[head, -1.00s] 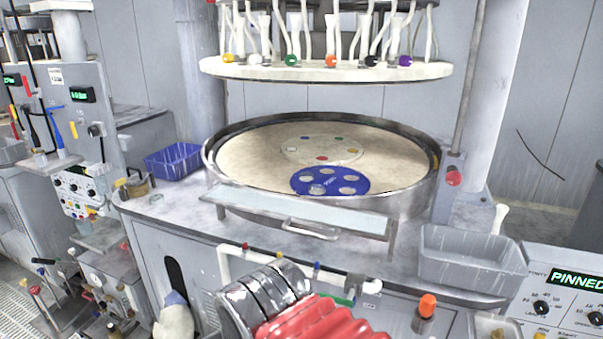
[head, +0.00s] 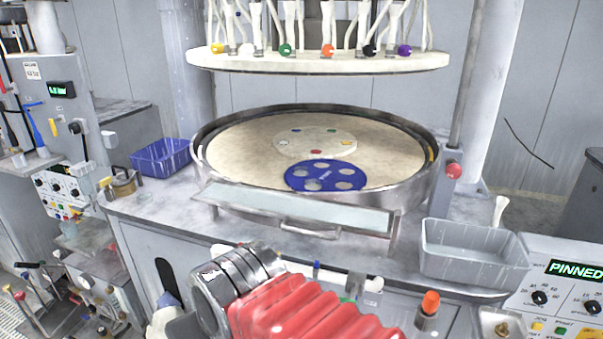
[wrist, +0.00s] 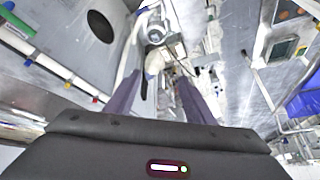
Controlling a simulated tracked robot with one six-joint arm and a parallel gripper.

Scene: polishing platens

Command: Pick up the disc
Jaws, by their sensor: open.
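A flat blue disc (head: 326,164) with several round holes lies near the front of the large beige round platen (head: 228,160) in the head view. A pale disc (head: 330,138) with small coloured marks lies just behind it, and the blue disc seems to overlap its front edge. My gripper (wrist: 158,98) shows in the wrist view, with two dark purple-grey fingers spread apart and nothing between them. It points at grey machine fronts and fittings. Neither disc shows in the wrist view. The gripper's fingers cannot be made out in the head view.
A metal rim (head: 415,190) surrounds the platen. A pale shelf with a handle (head: 300,208) stands before it. A white overhead plate (head: 320,62) with coloured knobs hangs above. A blue basket (head: 160,157) stands left; a grey bin (head: 472,250) stands front right.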

